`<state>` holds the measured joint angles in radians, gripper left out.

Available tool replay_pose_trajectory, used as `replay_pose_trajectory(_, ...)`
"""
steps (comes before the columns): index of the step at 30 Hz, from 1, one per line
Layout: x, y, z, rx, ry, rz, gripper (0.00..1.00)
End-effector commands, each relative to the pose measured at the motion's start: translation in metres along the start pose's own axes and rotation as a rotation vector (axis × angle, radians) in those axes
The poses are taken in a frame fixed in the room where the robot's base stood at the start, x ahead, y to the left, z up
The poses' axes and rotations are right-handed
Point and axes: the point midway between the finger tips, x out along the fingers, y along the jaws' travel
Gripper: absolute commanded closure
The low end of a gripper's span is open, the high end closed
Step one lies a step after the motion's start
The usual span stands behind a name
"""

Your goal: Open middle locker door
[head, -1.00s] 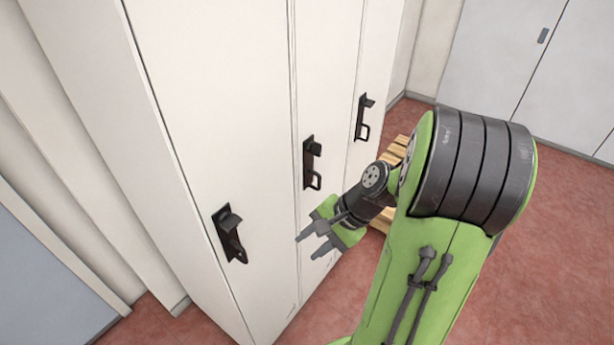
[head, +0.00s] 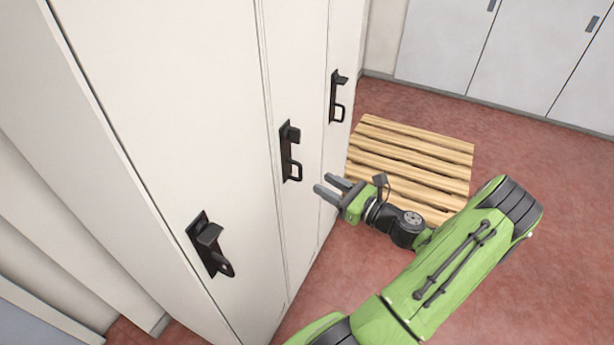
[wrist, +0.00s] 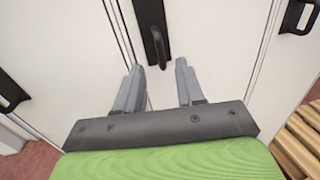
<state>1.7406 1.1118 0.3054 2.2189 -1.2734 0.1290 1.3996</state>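The middle locker door (head: 296,60) is white and looks shut, with a dark handle (head: 290,152) on a black plate. My gripper (head: 326,188) is open and empty, a little to the right of and below this handle in the head view. In the wrist view the middle handle (wrist: 159,42) shows ahead, between the lines of the two grey fingers and beyond their tips. The fingers (wrist: 158,68) do not touch it as far as I can see.
Two more white doors flank it, with a near handle (head: 210,247) and a far handle (head: 337,97). A wooden pallet (head: 440,152) lies on the red floor behind my gripper. Grey cabinets (head: 520,60) stand at the back. The floor at the right is clear.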

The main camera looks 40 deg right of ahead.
Motion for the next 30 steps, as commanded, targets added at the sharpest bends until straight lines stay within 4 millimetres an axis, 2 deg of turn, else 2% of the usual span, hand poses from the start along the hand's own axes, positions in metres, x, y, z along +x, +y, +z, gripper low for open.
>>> replay_pose_trajectory(3, 0.03, 0.001, -0.001, -0.003, -0.001, 0.005, 0.62)
replay_pose_trajectory(9, 0.061, 0.0, -0.001, -0.003, 0.0, 0.001, 0.62)
replay_pose_trajectory(18, 0.067, 0.0, 0.0, -0.001, 0.001, 0.0, 0.62)
replay_pose_trajectory(20, 0.067, 0.0, 0.0, -0.001, 0.001, 0.0, 0.68)
replay_pose_trajectory(26, 0.067, 0.0, 0.0, -0.001, 0.001, 0.0, 0.99)
replay_pose_trajectory(30, 0.067, 0.0, 0.0, -0.002, 0.001, 0.001, 1.0)
